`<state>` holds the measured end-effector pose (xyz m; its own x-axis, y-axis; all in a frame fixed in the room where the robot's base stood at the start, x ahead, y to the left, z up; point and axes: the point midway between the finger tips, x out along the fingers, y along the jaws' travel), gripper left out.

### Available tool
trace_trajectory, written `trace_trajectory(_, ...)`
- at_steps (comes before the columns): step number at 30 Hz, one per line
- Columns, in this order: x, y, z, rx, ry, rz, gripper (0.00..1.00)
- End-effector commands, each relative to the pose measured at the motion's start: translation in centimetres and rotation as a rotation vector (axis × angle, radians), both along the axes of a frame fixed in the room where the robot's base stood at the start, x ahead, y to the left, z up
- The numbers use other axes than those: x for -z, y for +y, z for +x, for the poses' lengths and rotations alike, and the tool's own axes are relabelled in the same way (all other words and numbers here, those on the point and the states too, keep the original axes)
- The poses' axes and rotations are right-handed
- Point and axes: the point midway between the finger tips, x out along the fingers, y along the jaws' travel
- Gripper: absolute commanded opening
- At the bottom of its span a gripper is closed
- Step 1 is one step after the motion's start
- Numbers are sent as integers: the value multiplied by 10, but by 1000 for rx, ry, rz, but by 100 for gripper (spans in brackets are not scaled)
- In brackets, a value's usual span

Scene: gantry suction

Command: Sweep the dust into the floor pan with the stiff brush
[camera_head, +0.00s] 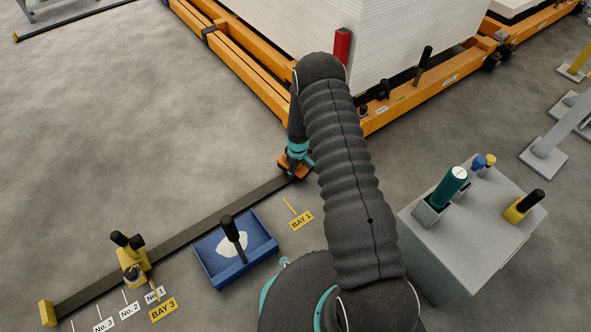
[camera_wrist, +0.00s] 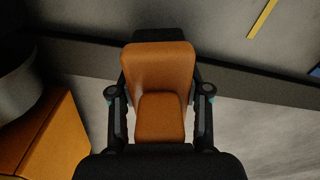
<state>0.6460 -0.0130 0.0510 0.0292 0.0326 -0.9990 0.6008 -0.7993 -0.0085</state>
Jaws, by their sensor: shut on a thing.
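My gripper (camera_head: 297,158) reaches down to the dark floor rail, left of the orange frame's corner. In the wrist view its two fingers (camera_wrist: 160,98) are shut on an orange block (camera_wrist: 160,65), one finger on each side. The block (camera_head: 290,170) is at the end of the rail; I cannot tell whether it rests on it. A blue pan (camera_head: 208,270) lies on the floor in front of the rail. A pale patch, perhaps dust, (camera_head: 228,248) shows in it.
The dark rail (camera_head: 200,217) runs to a yellow end block (camera_head: 47,312), with a yellow black-knobbed device (camera_head: 131,263) on it. Floor labels lie nearby. A grey box (camera_head: 455,250) with handled tools stands right. The orange frame (camera_head: 250,75) bears white stacked sheets.

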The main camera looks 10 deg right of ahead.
Motion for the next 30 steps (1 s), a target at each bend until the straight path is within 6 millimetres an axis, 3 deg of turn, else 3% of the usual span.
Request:
trace_trajectory(6, -1, 0, 0, 1, 0, 0, 0)
trace_trajectory(7, -1, 0, 0, 1, 0, 0, 40)
trace_trajectory(12, -1, 0, 0, 0, 0, 0, 0)
trace_trajectory(30, 11, 0, 0, 0, 0, 0, 0)
